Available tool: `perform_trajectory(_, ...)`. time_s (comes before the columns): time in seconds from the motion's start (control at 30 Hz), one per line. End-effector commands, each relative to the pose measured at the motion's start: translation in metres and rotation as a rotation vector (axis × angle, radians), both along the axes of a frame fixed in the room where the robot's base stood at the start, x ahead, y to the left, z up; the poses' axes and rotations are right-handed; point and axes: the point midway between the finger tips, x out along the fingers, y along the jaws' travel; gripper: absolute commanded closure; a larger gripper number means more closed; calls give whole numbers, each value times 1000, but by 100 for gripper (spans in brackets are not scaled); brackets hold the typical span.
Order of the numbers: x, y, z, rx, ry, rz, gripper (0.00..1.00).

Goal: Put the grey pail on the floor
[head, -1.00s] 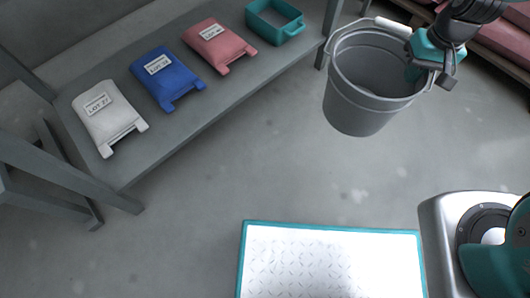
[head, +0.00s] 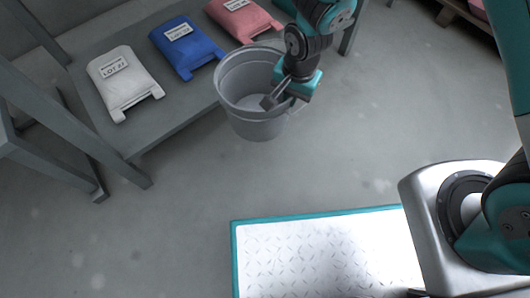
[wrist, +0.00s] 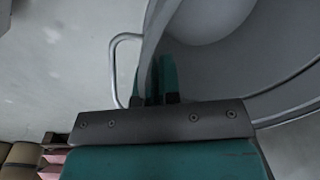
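The grey pail (head: 255,128) is upright in the head view, its rim overlapping the front edge of the grey bench. My gripper (head: 278,96) is shut on the pail's rim at its right side. In the wrist view the teal fingers of my gripper (wrist: 156,78) straddle the wall of the pail (wrist: 255,75), and the wire handle (wrist: 118,65) hangs beside them. The pail's bottom seems to be above the floor (head: 190,215), but its height is hard to tell.
The grey bench (head: 180,120) bears a white bag (head: 124,85), a blue bag (head: 187,48) and a pink bag (head: 243,20). A white plate with a teal border (head: 320,255) lies at the bottom. Open floor lies between them and to the right.

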Motion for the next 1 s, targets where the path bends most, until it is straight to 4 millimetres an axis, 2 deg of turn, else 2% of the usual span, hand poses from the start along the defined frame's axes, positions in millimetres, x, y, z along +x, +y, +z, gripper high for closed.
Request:
perform_trajectory(0.07,-2,5,-16,1,1,-12,100)
perform_trajectory(0.5,-2,4,-135,0,0,-15,100)
perform_trajectory(0.6,-2,4,-151,1,0,-15,100)
perform_trajectory(0.87,-2,4,-168,2,-1,-15,100)
perform_trajectory(1.0,-2,4,-193,0,0,-15,100)
